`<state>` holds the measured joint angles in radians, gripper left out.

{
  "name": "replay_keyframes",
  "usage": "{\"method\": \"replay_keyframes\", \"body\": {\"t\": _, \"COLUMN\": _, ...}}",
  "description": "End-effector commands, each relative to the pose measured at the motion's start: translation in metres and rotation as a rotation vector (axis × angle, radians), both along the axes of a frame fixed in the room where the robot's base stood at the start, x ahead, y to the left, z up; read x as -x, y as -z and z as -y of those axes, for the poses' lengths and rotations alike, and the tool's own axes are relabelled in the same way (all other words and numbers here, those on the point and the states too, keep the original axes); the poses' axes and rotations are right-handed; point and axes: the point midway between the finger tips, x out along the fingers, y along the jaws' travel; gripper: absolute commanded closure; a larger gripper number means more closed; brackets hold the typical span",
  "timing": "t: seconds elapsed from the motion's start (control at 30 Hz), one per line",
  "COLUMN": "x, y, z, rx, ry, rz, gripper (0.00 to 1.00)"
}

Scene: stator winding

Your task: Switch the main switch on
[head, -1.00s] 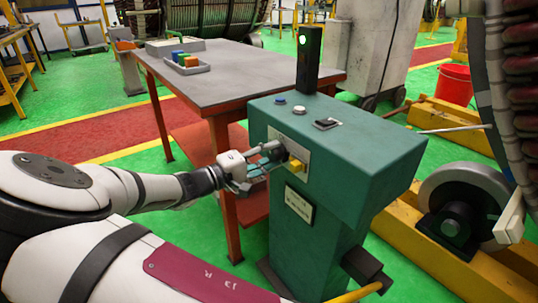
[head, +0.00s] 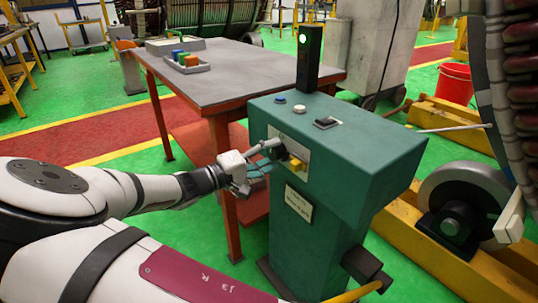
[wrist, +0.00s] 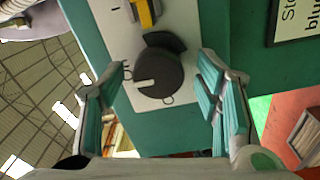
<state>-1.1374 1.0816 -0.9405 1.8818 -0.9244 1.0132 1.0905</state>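The teal control cabinet (head: 375,160) has a pale plate (wrist: 185,25) on its side facing my gripper. A dark round knob (wrist: 158,72) with a white mark sits on this plate. The white mark points toward the left in the wrist view. A yellow lever (wrist: 145,12) is on the same plate; it also shows in the head view (head: 297,163). Which of the two is the main switch is not readable. My gripper (head: 270,156) is open, its teal-padded fingers on either side of the knob with gaps visible in the wrist view (wrist: 166,70).
A lit green lamp stands on a black post (head: 308,60) on the cabinet. Blue and white buttons (head: 299,109) and a black rocker (head: 326,123) are on top. A table (head: 215,80) stands behind; a motor wheel (head: 465,200) is at right.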

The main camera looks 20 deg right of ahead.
Motion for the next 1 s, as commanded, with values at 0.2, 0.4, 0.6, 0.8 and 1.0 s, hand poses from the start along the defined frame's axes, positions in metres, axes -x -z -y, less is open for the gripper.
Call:
{"method": "replay_keyframes", "body": {"t": 0.2, "x": 0.0, "y": -0.001, "z": 0.0, "rx": 0.001, "ry": 0.0, "rz": 0.0, "gripper": 0.42}}
{"method": "replay_keyframes", "body": {"t": 0.4, "x": 0.004, "y": -0.001, "z": -0.015, "rx": 0.001, "ry": -0.004, "rz": 0.001, "gripper": 0.42}}
{"method": "replay_keyframes", "body": {"t": 0.6, "x": 0.016, "y": -0.001, "z": -0.052, "rx": 0.0, "ry": -0.004, "rz": 0.001, "gripper": 0.42}}
{"method": "replay_keyframes", "body": {"t": 0.8, "x": 0.028, "y": -0.001, "z": -0.089, "rx": 0.001, "ry": -0.003, "rz": 0.0, "gripper": 0.42}}
{"method": "replay_keyframes", "body": {"t": 1.0, "x": 0.035, "y": 0.0, "z": -0.11, "rx": 0.0, "ry": -0.002, "rz": 0.0, "gripper": 0.42}}
